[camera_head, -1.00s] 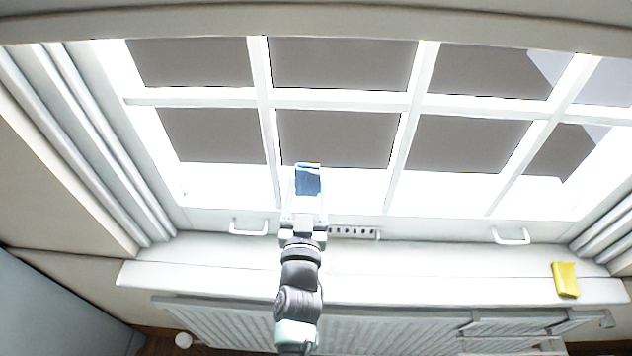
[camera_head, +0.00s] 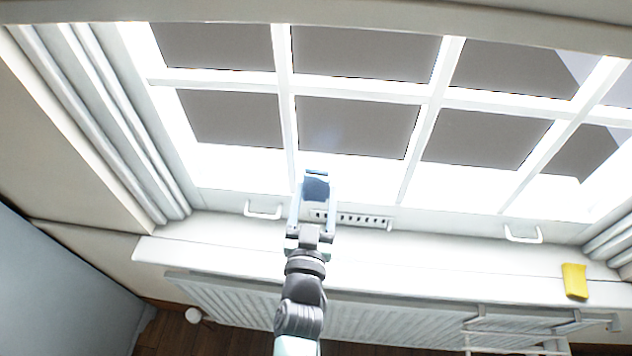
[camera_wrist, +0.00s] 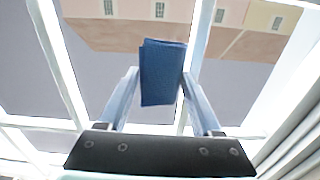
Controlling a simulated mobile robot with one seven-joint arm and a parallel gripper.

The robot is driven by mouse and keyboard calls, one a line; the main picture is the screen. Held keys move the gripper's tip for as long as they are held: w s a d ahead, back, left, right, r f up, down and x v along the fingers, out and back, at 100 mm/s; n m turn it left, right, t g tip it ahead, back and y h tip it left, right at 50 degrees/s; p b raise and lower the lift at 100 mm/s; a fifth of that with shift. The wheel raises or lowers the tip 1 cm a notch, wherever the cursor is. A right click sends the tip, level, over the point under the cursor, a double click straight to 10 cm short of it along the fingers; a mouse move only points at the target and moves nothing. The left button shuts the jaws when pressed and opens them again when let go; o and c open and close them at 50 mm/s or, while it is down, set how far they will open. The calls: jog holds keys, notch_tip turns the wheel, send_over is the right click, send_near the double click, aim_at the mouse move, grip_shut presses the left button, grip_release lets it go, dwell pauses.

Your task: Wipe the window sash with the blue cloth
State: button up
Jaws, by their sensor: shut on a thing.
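The blue cloth (camera_head: 316,188) is folded into a small pad. It sits between the fingertips of my gripper (camera_head: 314,198), which is shut on it. In the wrist view the cloth (camera_wrist: 162,72) stands out past the fingers of my gripper (camera_wrist: 160,88), with panes and bars behind it. The white window sash (camera_head: 288,120) has several grey panes split by bars. My gripper is in front of its lower rail, left of the middle. I cannot tell whether the cloth touches the sash.
A yellow sponge-like block (camera_head: 574,281) lies at the right end of the white sill (camera_head: 420,262). White handles (camera_head: 263,209) and a slotted vent (camera_head: 362,220) are low on the window. A radiator (camera_head: 240,300) is below the sill. Curtains (camera_head: 110,120) hang at the left.

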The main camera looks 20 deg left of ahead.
jog(key=shift+s+d, duration=0.1)
jog(key=shift+s, duration=0.3)
jog(key=shift+s, duration=0.1)
jog(key=shift+v, duration=1.45)
